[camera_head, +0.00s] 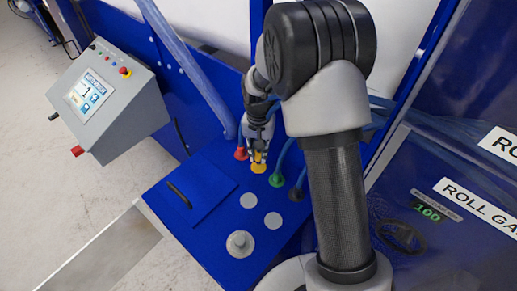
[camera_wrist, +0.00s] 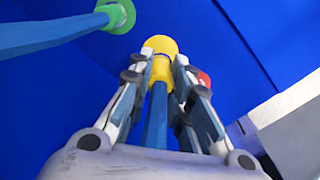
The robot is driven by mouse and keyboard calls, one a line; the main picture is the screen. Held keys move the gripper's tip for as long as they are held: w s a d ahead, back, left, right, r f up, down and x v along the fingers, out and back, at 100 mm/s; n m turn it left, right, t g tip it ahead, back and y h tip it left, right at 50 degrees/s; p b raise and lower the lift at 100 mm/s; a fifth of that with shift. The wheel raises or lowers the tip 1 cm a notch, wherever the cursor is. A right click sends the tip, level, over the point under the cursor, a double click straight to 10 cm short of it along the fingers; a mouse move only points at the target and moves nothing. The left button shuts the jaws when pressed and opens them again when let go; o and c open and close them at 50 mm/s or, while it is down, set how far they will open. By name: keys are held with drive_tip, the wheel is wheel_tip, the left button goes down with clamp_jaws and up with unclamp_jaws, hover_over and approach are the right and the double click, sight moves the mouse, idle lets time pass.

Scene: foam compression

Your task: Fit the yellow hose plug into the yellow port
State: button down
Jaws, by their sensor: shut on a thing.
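My gripper (camera_head: 260,141) is shut on the yellow hose plug (camera_head: 259,163) above the blue panel. In the wrist view the fingers of my gripper (camera_wrist: 163,75) close on both sides of the yellow plug body (camera_wrist: 160,70), and a blue hose (camera_wrist: 156,115) runs back from it between the fingers. A round yellow disc (camera_wrist: 160,44) shows just beyond the fingertips. I cannot tell whether that disc is the plug's flange or the yellow port, nor whether the plug is seated. No separate yellow port shows.
A red plug (camera_head: 241,153) sits close left of my gripper; a green plug (camera_head: 277,180) and a dark one (camera_head: 296,194) are to the right. Grey discs (camera_head: 249,200) and a raised round knob (camera_head: 239,244) lie in front. A control box (camera_head: 110,100) stands left.

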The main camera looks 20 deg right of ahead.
sight(259, 159)
drive_tip(key=shift+f, duration=0.35)
idle(0.3)
drive_tip(key=shift+f+b, duration=1.5)
drive_tip(key=shift+f, duration=0.25)
drive_tip(key=c, duration=1.4)
unclamp_jaws()
wheel_tip(259, 159, up, 12)
drive_tip(key=shift+r, duration=0.1)
